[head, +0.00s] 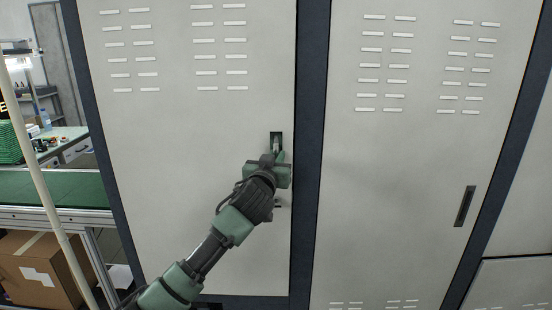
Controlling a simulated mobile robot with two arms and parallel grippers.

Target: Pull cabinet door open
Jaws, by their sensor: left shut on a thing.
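A tall light-grey cabinet fills most of the head view. Its left door (160,160) has rows of slots at the top and looks closed, level with the dark frame. The door's dark handle (276,138) is near its right edge. My left gripper (276,150) is at this handle and shut on it; the fingers and wrist hide its lower part. The right door (400,170) also looks closed, with a dark recessed handle (465,206) near its right edge. My right gripper is not in view.
A green-topped conveyor (50,188) stands to the left of the cabinet, with a cardboard box (40,270) beneath it. A pale slanted pole (38,170) stands beside them. A workbench (68,140) with small items is farther back.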

